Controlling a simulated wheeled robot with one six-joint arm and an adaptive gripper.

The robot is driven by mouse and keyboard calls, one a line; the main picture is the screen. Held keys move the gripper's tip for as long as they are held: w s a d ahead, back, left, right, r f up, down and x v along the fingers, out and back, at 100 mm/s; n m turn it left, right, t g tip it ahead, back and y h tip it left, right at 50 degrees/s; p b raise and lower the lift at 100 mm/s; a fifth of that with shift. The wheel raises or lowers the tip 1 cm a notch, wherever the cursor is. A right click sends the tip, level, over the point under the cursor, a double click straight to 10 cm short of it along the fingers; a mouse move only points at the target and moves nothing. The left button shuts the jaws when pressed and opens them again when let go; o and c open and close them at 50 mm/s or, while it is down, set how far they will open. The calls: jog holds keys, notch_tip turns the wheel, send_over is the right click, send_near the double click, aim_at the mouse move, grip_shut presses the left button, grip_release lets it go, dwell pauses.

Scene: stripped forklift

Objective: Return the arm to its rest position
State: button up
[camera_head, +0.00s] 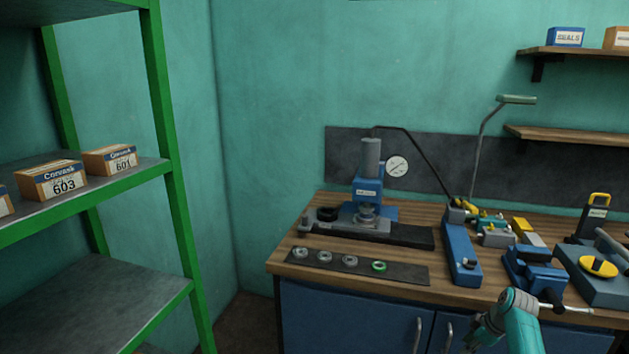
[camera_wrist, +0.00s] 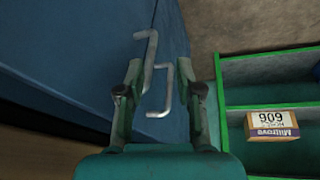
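My arm (camera_head: 522,330) shows in the head view at the lower right, in front of the workbench's front edge. In the wrist view my gripper (camera_wrist: 160,78) has its two fingers apart with nothing held between them. Behind the gap are the bent metal cabinet handles (camera_wrist: 151,60) on the blue cabinet front (camera_wrist: 85,45). The fingers appear apart from the handles, though the distance is hard to judge.
The wooden workbench (camera_head: 282,262) carries a blue press (camera_head: 368,190), a dark mat (camera_head: 410,273) with several rings, and a blue vise (camera_head: 535,275). A green-framed shelf (camera_head: 180,215) with boxes stands left. The wrist view shows a boxed part (camera_wrist: 272,124) on green-edged shelving.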

jog(key=s+a+f+m+t+h, duration=0.1)
jog(key=s+a+f+m, duration=0.1)
jog(key=s+a+f, duration=0.55)
jog(key=s+a+f+m+t+h, duration=0.1)
jog(key=s+a+f, duration=0.25)
jog(key=f, duration=0.75)
jog(key=s+a+f+m+t, duration=0.2)
jog(key=s+a, duration=0.2)
jog(key=s, duration=0.6)
jog(key=s+a+f+m+t, duration=0.1)
jog(key=s+a+f, duration=0.25)
jog(key=s, duration=0.55)
jog(key=s+a+r+m+t+h, duration=0.1)
jog(key=s+a+r+m+t, duration=0.15)
jog(key=s+r, duration=0.6)
jog(key=s+a+r+m+t, duration=0.1)
jog(key=s+a+r, duration=0.25)
jog(key=s, duration=0.95)
jog(key=s+a+r+m+t, duration=0.1)
jog(key=s+r, duration=0.4)
jog(key=r, duration=0.6)
jog(key=s+a+r+t, duration=0.1)
jog(key=s+r+t, duration=0.1)
jog(key=s+r, duration=0.4)
notch_tip(320, 180, up, 6)
jog(key=shift+s+f+m+y, duration=0.1)
jog(key=shift+s+m+y, duration=0.05)
jog(key=shift+m+y, duration=0.2)
